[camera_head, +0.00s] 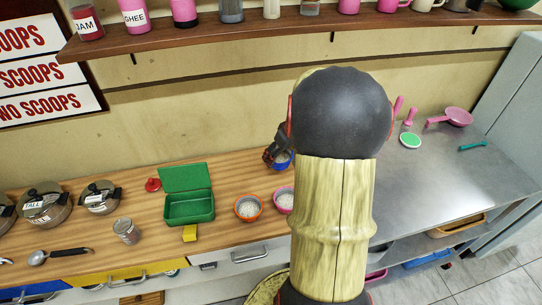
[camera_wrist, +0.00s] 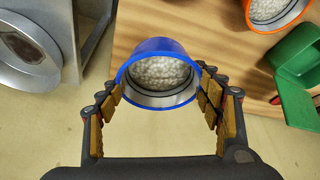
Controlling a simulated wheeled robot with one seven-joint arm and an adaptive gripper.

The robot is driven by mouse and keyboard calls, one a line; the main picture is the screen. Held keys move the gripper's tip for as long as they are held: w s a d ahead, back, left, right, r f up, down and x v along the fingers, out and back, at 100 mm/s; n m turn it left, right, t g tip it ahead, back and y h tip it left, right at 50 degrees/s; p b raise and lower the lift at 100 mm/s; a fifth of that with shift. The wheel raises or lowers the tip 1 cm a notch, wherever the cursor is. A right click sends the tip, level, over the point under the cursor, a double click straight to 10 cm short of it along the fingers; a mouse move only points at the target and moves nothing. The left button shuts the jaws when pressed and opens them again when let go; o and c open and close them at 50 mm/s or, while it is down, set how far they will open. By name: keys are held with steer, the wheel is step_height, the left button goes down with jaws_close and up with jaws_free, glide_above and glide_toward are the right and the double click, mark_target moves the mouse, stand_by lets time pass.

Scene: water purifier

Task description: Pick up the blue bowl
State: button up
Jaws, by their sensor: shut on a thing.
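The blue bowl (camera_wrist: 160,47) holds white grains and sits between the two fingers of my gripper (camera_wrist: 162,88) in the wrist view. The fingers are shut on it, one on each side of its rim. In the head view the bowl (camera_head: 284,161) shows partly beside my gripper (camera_head: 274,156), near the back of the wooden counter, with my arm covering its right side. I cannot tell whether its base touches the counter.
An orange bowl (camera_head: 248,207) and a pink bowl (camera_head: 285,201), both with white contents, stand in front. An open green box (camera_head: 190,208) is to the left. A shelf (camera_head: 200,37) runs above. The grey counter (camera_head: 450,175) at right has free room.

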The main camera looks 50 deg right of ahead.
steer(key=s+d+r+p, duration=0.1)
steer(key=s+d+r, duration=0.2)
steer(key=s, duration=0.2)
steer(key=shift+s, duration=0.25)
